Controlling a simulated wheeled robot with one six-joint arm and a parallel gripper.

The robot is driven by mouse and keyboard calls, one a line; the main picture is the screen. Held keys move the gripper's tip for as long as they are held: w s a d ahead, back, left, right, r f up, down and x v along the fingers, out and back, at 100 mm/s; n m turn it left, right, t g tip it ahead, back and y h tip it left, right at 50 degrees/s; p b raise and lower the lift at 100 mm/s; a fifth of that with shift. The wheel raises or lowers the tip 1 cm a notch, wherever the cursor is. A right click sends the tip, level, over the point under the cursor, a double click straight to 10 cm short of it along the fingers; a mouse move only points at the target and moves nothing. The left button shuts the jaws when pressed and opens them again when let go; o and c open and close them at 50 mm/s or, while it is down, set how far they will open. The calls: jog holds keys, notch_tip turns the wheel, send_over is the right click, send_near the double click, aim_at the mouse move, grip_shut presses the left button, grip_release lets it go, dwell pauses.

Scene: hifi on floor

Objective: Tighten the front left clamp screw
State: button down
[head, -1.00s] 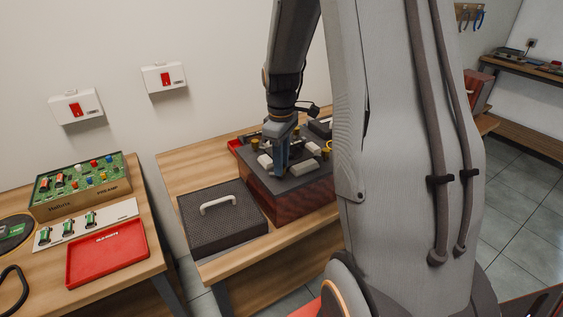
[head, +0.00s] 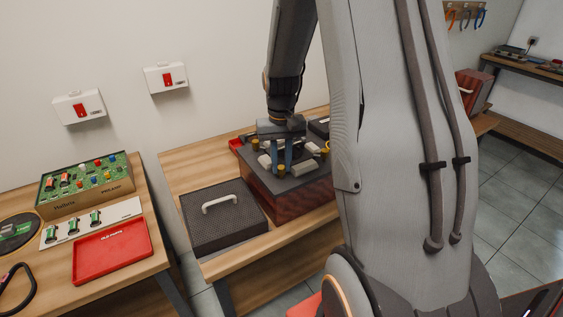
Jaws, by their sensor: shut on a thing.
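The wood-sided hi-fi unit (head: 270,198) stands on the middle bench with a dark top plate. Pale blocks and several brass-coloured clamp screws sit on that top, one of them at the left (head: 255,144). My gripper (head: 282,168) points down over the front part of the top, with its two blue fingers around the front left clamp screw (head: 282,171). The gripper is shut on this screw. The fingers hide most of it, so its height and turn cannot be told. My arm hides the right side of the unit.
A dark perforated cover with a pale handle (head: 225,235) lies left of the unit. The left bench holds a green circuit board box (head: 85,190), a white strip with green parts (head: 120,210) and a red tray (head: 112,270). The bench's front edge is bare.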

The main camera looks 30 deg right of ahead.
aim_at(281, 167)
jog(key=m, duration=0.5)
jog(key=shift+m, duration=0.3)
jog(key=m, duration=0.4)
jog(key=shift+w+m+p, duration=0.1)
jog(key=shift+m+p, duration=0.3)
jog(key=c, duration=1.6)
grip_release()
jog(key=shift+o, duration=0.2)
jog(key=shift+r+b, duration=1.05)
jog(key=shift+r, duration=2.9)
